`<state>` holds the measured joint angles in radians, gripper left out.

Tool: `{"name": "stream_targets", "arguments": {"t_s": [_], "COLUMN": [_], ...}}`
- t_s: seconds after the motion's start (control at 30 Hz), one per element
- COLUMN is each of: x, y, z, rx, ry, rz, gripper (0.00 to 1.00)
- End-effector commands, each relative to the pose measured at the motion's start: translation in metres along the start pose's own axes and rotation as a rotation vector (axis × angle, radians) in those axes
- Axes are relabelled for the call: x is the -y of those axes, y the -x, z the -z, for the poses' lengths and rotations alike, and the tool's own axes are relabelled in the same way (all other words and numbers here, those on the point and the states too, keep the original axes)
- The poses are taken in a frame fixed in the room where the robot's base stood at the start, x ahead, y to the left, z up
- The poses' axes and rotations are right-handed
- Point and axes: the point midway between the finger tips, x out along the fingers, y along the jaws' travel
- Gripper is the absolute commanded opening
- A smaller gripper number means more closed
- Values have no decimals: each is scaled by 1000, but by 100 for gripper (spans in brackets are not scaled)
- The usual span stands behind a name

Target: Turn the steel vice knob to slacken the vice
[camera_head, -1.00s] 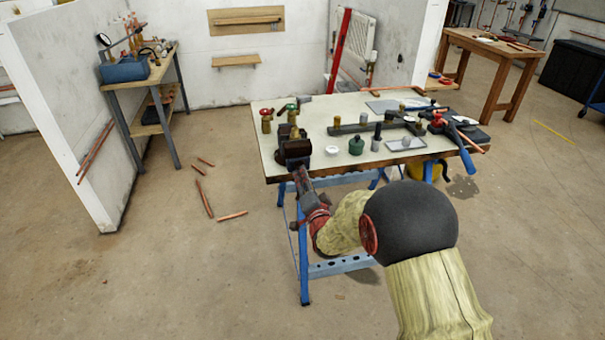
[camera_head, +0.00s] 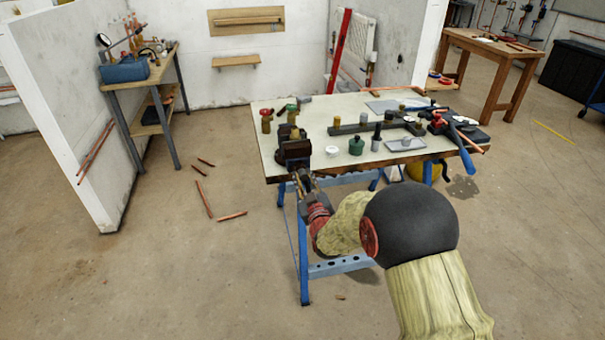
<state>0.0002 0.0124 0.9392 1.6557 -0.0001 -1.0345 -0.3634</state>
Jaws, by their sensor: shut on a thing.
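The dark vice (camera_head: 292,148) is mounted at the near left corner of the workbench. My arm reaches up from the lower right to the front of the vice. My gripper (camera_head: 303,178) is just below the vice, at its front side, and is shut on the steel vice knob. The knob itself is small and mostly hidden by the fingers, so I cannot tell its exact turn. The gap between the vice jaws is too small to judge.
The workbench top (camera_head: 315,125) holds brass valves (camera_head: 266,120), a green bottle (camera_head: 356,145), a white cup (camera_head: 332,151) and a blue-handled tool (camera_head: 464,150). Copper pipe pieces (camera_head: 204,198) lie on the floor to the left. A side table (camera_head: 150,85) stands by the left wall.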

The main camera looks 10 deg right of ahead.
Motion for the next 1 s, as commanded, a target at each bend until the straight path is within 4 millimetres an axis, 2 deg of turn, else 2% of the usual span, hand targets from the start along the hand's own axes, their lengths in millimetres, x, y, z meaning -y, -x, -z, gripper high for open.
{"name": "stream_targets", "arguments": {"t_s": [0.2,0.5,0.53,0.73,1.0], "x": [-1,-2,-2,-1,-1], "y": [-2,-2,-2,-2,-1], "z": [4,5,5,4,2], "rx": [-7,-8,-8,-6,-3], "ry": [227,263,262,261,254], "rz": [-3,-4,-4,-3,-1], "gripper": [0,0,24,35,35]}}
